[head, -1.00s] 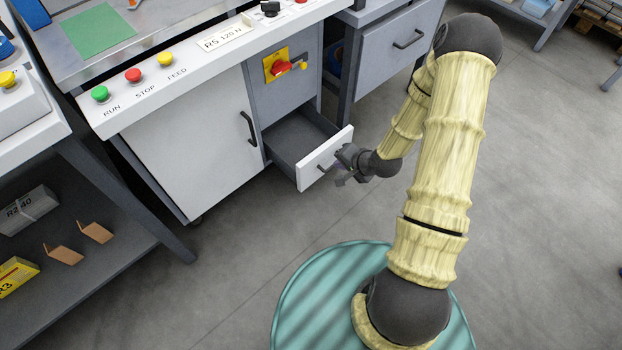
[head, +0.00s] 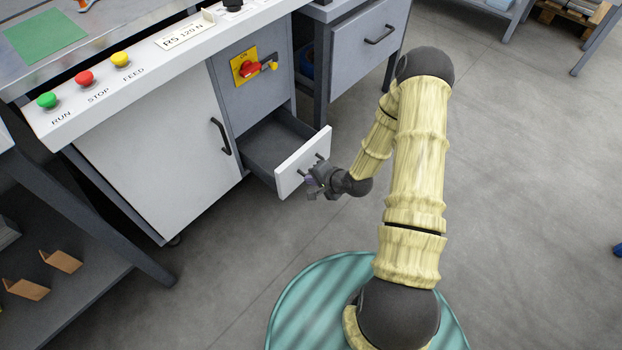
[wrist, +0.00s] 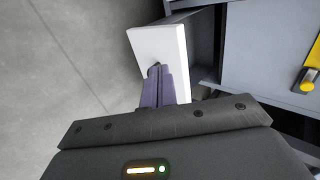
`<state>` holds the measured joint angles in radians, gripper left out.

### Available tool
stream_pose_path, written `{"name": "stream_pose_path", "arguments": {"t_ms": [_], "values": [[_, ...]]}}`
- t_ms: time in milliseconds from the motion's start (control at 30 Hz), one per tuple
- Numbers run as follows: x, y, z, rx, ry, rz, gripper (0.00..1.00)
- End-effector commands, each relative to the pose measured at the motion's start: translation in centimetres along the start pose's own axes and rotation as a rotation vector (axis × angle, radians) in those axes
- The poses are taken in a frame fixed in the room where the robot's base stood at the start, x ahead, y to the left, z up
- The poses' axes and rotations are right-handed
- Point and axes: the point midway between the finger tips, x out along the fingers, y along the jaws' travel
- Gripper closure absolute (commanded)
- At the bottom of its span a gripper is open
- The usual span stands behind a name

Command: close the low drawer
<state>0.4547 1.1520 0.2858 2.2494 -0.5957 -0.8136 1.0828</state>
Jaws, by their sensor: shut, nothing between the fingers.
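The low drawer (head: 302,164) stands pulled out of the cabinet in the head view, with a white front, a dark handle and an empty-looking grey inside. Its white front also shows in the wrist view (wrist: 158,48). My gripper (head: 314,190) is at the outer face of the drawer front, by the handle. In the wrist view my gripper's fingers (wrist: 165,86) are shut together with nothing between them and reach to the white front. The fingertips look very close to the handle; I cannot tell whether they touch it.
Left of the drawer is a white cabinet door (head: 160,150) with a dark handle. A red and yellow switch (head: 250,68) sits above the drawer. Another bench with a closed grey drawer (head: 365,45) stands behind. The floor (head: 510,180) to the right is clear.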

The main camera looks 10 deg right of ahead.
Motion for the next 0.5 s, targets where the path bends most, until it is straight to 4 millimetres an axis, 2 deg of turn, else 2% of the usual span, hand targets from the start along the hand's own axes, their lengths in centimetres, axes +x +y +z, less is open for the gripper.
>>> {"name": "stream_pose_path", "arguments": {"t_ms": [33,400,500], "values": [[1.3,0.3,0.1,-0.003,-0.001,0.0,1.0],[7.9,0.3,0.1,-0.002,0.0,-0.001,1.0],[9.0,-1.0,0.0,-0.005,0.001,-0.003,1.0]]}}
